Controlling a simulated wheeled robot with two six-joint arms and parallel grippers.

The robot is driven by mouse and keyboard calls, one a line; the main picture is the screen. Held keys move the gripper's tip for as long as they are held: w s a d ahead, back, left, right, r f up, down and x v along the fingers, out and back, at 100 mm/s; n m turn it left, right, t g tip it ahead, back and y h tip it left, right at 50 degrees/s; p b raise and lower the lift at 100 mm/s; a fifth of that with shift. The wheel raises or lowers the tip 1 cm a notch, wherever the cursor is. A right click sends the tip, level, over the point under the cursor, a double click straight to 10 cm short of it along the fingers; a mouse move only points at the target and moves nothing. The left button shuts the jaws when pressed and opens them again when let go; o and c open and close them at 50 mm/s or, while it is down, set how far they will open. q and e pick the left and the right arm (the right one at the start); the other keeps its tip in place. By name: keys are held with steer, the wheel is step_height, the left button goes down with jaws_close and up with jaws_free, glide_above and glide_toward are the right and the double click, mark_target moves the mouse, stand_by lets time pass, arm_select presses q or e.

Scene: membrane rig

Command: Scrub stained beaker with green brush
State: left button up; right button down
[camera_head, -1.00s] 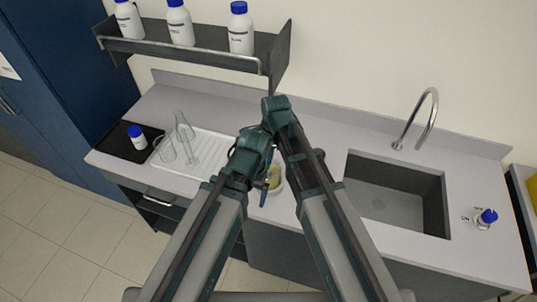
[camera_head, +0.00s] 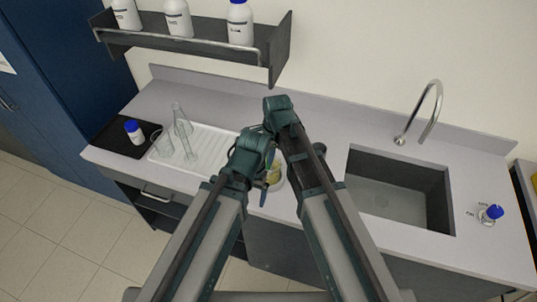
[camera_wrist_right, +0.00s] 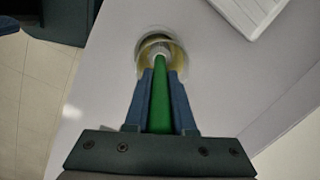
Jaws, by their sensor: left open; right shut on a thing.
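The green brush (camera_wrist_right: 159,100) is held between the blue fingers of my right gripper (camera_wrist_right: 160,82), which is shut on it. The brush's far end reaches into the round mouth of the stained beaker (camera_wrist_right: 144,66), which has yellowish walls, in the right wrist view. How deep the brush sits is unclear. In the head view the beaker (camera_head: 277,184) shows only partly, behind my arms, over the counter's front part. My left gripper (camera_head: 265,186) is open close beside the beaker, mostly hidden by its own wrist. The right gripper's fingers are hidden in the head view.
A white drying rack (camera_head: 208,144) with clear glassware (camera_head: 181,122) lies left. A blue-capped bottle (camera_head: 134,132) stands on a black mat (camera_head: 112,140). The sink (camera_head: 385,198) and tap (camera_head: 432,105) are right, with another blue-capped vessel (camera_head: 491,214). A shelf (camera_head: 200,40) holds bottles.

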steer(key=shift+d, duration=0.45)
steer(key=shift+s, duration=0.15)
steer(key=shift+s, duration=0.8)
steer(key=shift+r, duration=0.15)
